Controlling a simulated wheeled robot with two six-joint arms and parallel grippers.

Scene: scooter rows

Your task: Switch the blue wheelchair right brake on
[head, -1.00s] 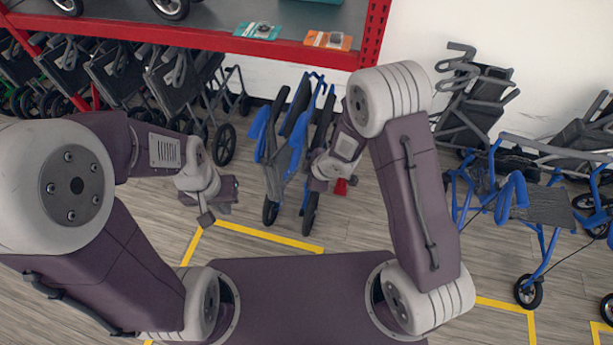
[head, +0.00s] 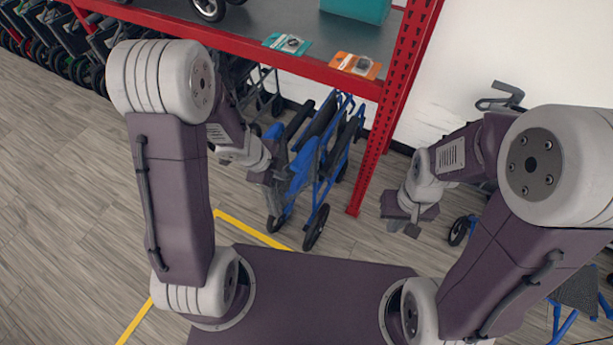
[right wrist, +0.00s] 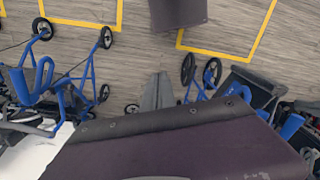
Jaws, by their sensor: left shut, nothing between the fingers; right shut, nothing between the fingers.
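The blue wheelchair (head: 328,172) stands folded on the floor in the middle of the head view, beside the red shelf post. It also shows right of centre in the right wrist view (right wrist: 234,88), partly hidden by my arm. Its right brake is too small to make out. My left gripper (head: 274,197) is shut and empty, overlapping the wheelchair's left side in the picture; I cannot tell whether it touches. My right gripper (head: 412,230) is shut and empty, right of the wheelchair and apart from it. Its grey fingers (right wrist: 159,92) show in the right wrist view.
A red shelf (head: 240,52) with its post (head: 374,165) stands behind and right of the wheelchair. Several folded wheelchairs (head: 62,45) line the back left. A blue rollator (right wrist: 62,88) stands left in the right wrist view. Floor at the left is clear, with yellow tape (head: 250,229).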

